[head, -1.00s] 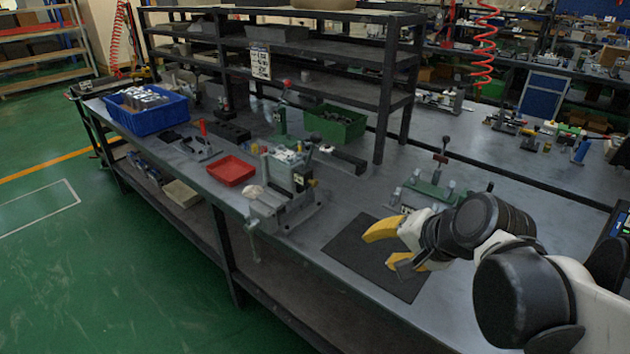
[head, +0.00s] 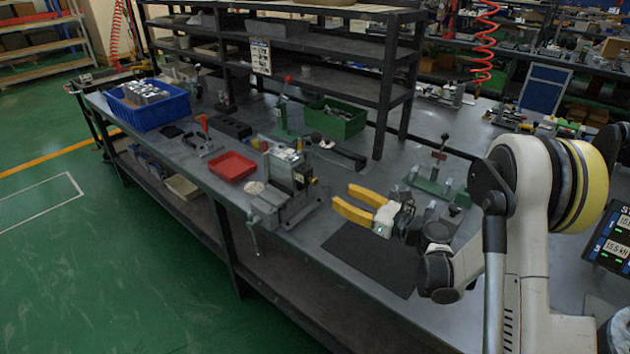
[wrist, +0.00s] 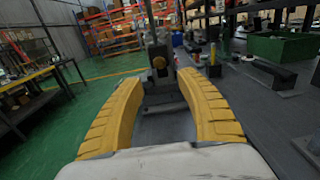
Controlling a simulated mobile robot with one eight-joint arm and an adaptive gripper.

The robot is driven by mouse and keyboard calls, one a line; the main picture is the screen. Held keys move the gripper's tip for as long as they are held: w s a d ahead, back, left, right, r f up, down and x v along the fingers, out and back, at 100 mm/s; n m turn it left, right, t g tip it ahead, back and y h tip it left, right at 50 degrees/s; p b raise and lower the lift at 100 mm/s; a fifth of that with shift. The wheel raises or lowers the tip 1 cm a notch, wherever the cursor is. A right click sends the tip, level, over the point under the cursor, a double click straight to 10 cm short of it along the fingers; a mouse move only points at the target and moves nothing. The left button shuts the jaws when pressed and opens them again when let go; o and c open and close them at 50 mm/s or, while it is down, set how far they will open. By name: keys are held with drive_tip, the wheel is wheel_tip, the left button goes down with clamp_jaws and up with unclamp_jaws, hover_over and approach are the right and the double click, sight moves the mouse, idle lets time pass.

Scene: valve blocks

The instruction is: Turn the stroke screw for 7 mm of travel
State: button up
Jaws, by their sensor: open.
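A grey press-like fixture (head: 285,180) stands on the bench with a vise-like base at its front. A small brass-coloured round knob (head: 314,182) sits on its right side. It looks like the stroke screw, but I cannot be sure. In the wrist view the knob (wrist: 159,62) shows ahead, just beyond the fingertips and roughly centred between them. My gripper (head: 343,196) has yellow fingers, is open and empty, and points left at the fixture from its right. The fingers (wrist: 162,77) do not touch the knob.
A dark mat (head: 370,262) lies below my gripper. A red tray (head: 232,167), blue crate (head: 150,108) and green bin (head: 335,121) stand around the fixture. A green fixture (head: 437,187) stands behind my gripper. A display (head: 608,238) is at the right edge.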

sight(316, 183)
drive_tip(key=b+x, duration=0.3)
drive_tip(key=x, duration=0.7)
drive_tip(key=shift+w+a, duration=0.15)
drive_tip(key=shift+a, duration=0.1)
clamp_jaws()
